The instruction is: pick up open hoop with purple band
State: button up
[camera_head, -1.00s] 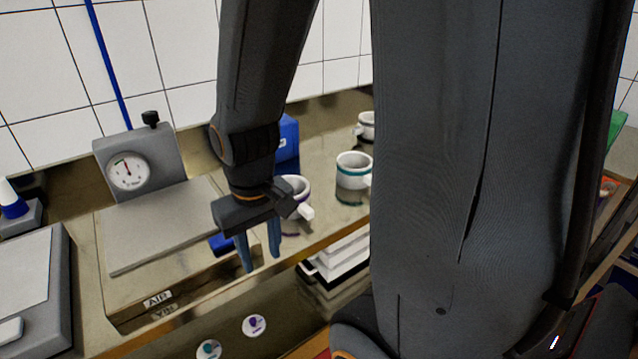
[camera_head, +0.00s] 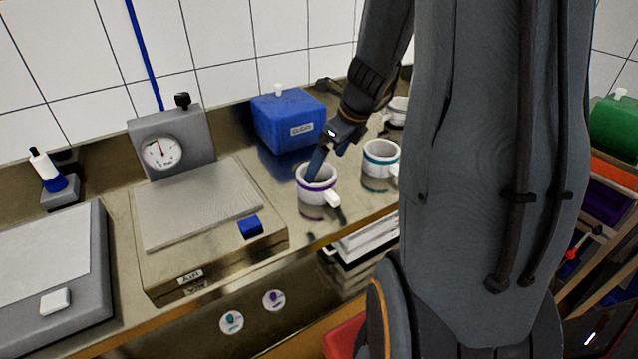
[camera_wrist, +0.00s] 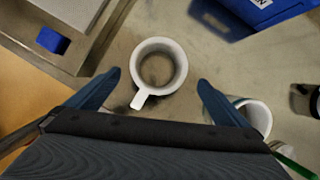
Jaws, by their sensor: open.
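The open hoop with the purple band (camera_head: 316,190) is a white cup-like ring with a side handle. It stands upright on the steel bench in the head view. In the wrist view the hoop (camera_wrist: 159,68) is seen from above, with its handle toward my gripper. My gripper (camera_wrist: 150,88) is open, and its two blue fingers lie to either side of the hoop's near part. In the head view my gripper (camera_head: 316,163) is at the hoop's rim, with one finger seen over its opening. I cannot tell whether a finger touches the hoop.
A teal-banded hoop (camera_head: 381,158) stands close to the right, and another white hoop (camera_head: 397,108) is behind it. A blue box (camera_head: 289,121) stands behind the purple-banded hoop. A press plate with a dial (camera_head: 195,204) is on the left. The bench's front edge is close.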

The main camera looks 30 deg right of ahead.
aim_at(320, 179)
jog(key=x, duration=0.5)
jog(key=b+x, duration=0.1)
jog(key=x, duration=0.1)
jog(key=shift+s+a+f, duration=0.1)
jog(key=shift+s+f, duration=0.05)
jog(key=shift+f, duration=0.25)
jog(key=c, duration=1.2)
